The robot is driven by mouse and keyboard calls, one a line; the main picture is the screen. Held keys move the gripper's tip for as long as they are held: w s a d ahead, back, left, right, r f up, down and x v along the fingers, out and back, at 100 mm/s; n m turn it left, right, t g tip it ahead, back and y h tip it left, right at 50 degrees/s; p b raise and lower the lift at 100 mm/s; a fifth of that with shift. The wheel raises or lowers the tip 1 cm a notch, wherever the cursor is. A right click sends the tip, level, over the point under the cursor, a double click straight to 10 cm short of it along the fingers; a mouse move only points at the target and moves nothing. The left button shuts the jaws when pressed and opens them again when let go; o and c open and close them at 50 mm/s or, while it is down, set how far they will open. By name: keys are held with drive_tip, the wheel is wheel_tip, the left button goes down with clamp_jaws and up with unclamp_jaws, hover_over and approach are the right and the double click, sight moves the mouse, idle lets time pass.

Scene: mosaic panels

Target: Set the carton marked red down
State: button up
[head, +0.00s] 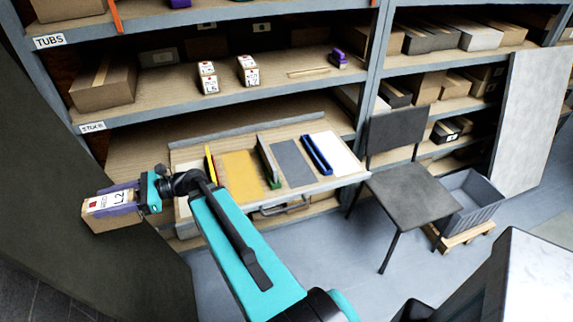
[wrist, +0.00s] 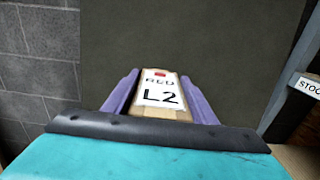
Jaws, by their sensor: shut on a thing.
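The carton marked red (head: 116,222) is a brown box with a white label, held up at the left in the head view. In the wrist view its label (wrist: 160,94) reads RED and L2 below a red mark. My gripper (head: 111,200) has purple fingers on both sides of the carton. It is shut on the carton, as it also shows in the wrist view (wrist: 160,78). The carton appears clear of any surface, in front of a dark panel. Its underside is hidden.
An open drawer (head: 281,208) has yellow, grey and white areas between coloured dividers. Two small labelled cartons (head: 208,78) (head: 248,71) stand on the shelf above. A dark chair (head: 408,190) and a grey crate (head: 468,203) stand at right. The dark panel (head: 90,265) is close at left.

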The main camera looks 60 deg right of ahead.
drive_tip(key=d+f+m+t+h+b, duration=0.35)
drive_tip(key=d+b, duration=0.25)
drive_tip(key=d, duration=1.1)
drive_tip(key=d+f+m+t+h+b, duration=0.35)
drive_tip(key=d+h+b, duration=0.2)
drive_tip(key=d, duration=1.25)
drive_tip(key=s+d+f+m+h+b, duration=0.1)
drive_tip(key=s+d+m+h+b, duration=0.1)
drive_tip(key=s+d, duration=0.4)
drive_tip(key=s+d+f+m+h+b, duration=0.1)
drive_tip(key=s+d+h+b, duration=0.3)
drive_tip(key=d, duration=1.1)
drive_tip(key=s+d+f+m+h+b, duration=0.2)
drive_tip(key=s+d+m+h+b, duration=0.1)
drive_tip(key=s+d, duration=0.5)
drive_tip(key=d+h+b, duration=0.1)
drive_tip(key=d+b, duration=0.1)
drive_tip(key=d, duration=0.1)
drive_tip(key=shift+s+d+m, duration=0.3)
drive_tip(key=shift+s+d, duration=0.05)
wheel_tip(320, 180, down, 6)
drive_tip(key=shift+f+b, duration=0.15)
drive_tip(key=shift+b, duration=0.2)
drive_tip(key=shift+f, duration=0.1)
drive_tip(key=shift+f, duration=1.8)
